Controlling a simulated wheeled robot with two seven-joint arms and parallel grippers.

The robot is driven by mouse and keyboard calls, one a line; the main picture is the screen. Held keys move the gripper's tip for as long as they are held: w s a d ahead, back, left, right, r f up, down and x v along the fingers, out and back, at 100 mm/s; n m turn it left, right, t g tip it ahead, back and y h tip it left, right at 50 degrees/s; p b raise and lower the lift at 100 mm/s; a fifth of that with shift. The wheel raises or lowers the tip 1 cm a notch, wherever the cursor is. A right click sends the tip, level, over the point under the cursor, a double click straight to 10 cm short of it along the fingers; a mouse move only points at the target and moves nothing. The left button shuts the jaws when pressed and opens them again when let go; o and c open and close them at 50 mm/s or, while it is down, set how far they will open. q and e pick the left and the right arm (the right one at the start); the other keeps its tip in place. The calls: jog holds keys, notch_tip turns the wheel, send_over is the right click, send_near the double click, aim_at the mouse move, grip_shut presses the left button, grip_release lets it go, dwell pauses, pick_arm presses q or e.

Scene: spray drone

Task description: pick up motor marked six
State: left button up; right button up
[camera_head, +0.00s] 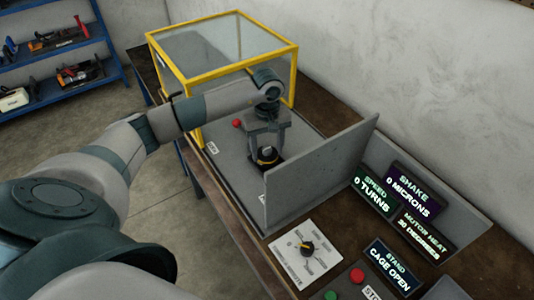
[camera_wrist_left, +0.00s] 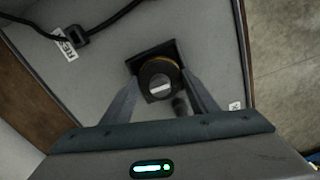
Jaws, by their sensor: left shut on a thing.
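A black motor with a yellow ring (camera_head: 267,155) sits on or just above a dark square pad on the grey test bench. My left gripper (camera_head: 267,150) reaches down from above with its two fingers on either side of the motor, shut on it. In the left wrist view the motor (camera_wrist_left: 158,80) is between the fingertips, with a pale bar on its round top. I cannot read a number on it, and I cannot tell whether it touches the pad. My right gripper is in neither view.
A yellow-framed clear cage (camera_head: 222,45) stands open behind my left arm. A grey upright panel (camera_head: 318,172) is close to the right of the gripper. A red button (camera_head: 237,124), a dial plate (camera_head: 307,249) and display screens (camera_head: 412,190) are around it.

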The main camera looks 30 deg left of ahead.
pick_arm(q)
jog(key=shift+r, duration=0.2)
jog(key=shift+r, duration=0.6)
jog(key=r, duration=0.1)
jog(key=r+p, duration=0.1)
jog(key=r, duration=0.1)
jog(key=shift+s+d+r+p, duration=0.2)
jog(key=shift+d+r+p, duration=0.05)
jog(key=shift+p, duration=0.1)
jog(key=s+d+r+p, duration=0.3)
jog(key=s+d+r, duration=0.3)
jog(key=s+d, duration=0.1)
jog(key=shift+s+d, duration=0.4)
jog(key=shift+r, duration=0.1)
